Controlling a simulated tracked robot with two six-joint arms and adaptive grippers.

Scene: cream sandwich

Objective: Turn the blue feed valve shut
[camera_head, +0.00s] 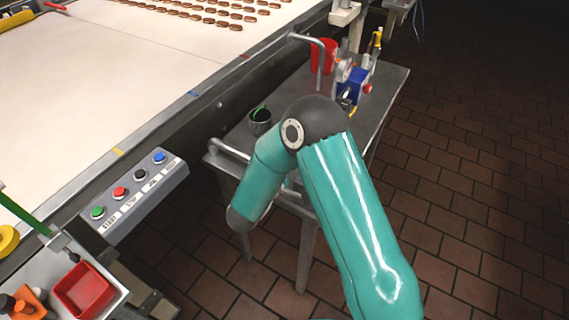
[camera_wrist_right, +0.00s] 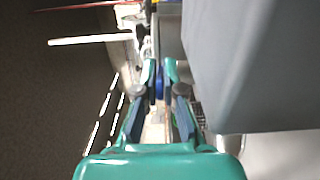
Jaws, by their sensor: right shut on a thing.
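My right gripper (camera_wrist_right: 160,84) shows in the right wrist view. Its two fingers are closed on a narrow blue piece (camera_wrist_right: 158,88), which appears to be the handle of the blue feed valve. Most of the piece is covered by the fingers, so its turn angle cannot be told. In the head view my right arm reaches in from the lower right and bends over the steel side table (camera_head: 391,95); its gripper is hidden there. A blue device (camera_head: 352,84) with red and yellow parts stands on that table. My left gripper is not in view.
A conveyor with a button box (camera_head: 137,190) runs along the left, with rows of biscuits (camera_head: 205,10) at its far end. A red cup (camera_head: 323,55) and a dark pot (camera_head: 260,122) stand on the side table. A red bin (camera_head: 84,290) is at lower left. Tiled floor lies right.

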